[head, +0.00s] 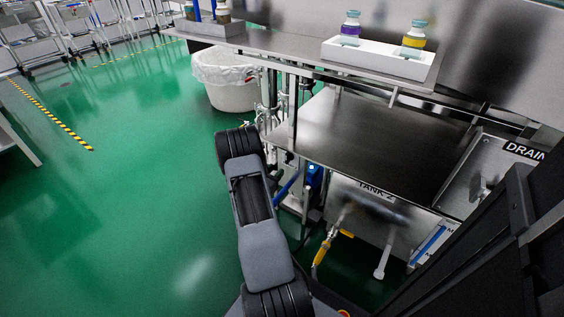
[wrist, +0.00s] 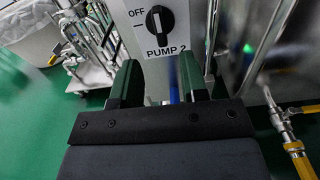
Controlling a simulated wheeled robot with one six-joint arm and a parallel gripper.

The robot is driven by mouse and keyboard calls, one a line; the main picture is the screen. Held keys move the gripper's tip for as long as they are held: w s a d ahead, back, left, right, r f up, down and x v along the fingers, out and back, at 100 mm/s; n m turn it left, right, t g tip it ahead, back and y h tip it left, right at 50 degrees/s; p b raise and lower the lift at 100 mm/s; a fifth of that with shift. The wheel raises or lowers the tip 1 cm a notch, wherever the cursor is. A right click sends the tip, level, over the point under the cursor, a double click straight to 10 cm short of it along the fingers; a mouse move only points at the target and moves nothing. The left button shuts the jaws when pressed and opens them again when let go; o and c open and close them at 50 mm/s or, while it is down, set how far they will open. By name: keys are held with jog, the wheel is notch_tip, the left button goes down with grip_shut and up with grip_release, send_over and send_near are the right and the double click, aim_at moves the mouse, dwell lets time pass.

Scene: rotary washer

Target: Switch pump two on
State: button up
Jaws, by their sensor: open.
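The pump 2 switch (wrist: 159,20) is a black rotary knob on a white plate in the wrist view, at the top middle. The plate reads "OFF" at the upper left and "PUMP 2" below the knob. The knob's white mark is upright; the top of the plate is cut off. My gripper (wrist: 158,78) is open and empty, its two dark fingers below the knob in the picture and apart from it. In the head view my arm reaches down beside the steel washer, and the knob cannot be made out there.
A steel tank (head: 375,222) labelled "TANK 2" with pipes and yellow-handled valves stands to the right. A steel shelf (head: 375,140) lies above it. A white tray (head: 380,59) holds two bottles. A white bin (head: 228,92) stands behind. Green floor (head: 110,200) at left is clear.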

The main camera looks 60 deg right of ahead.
jog(key=shift+a+p, duration=0.5)
jog(key=shift+a, duration=2.25)
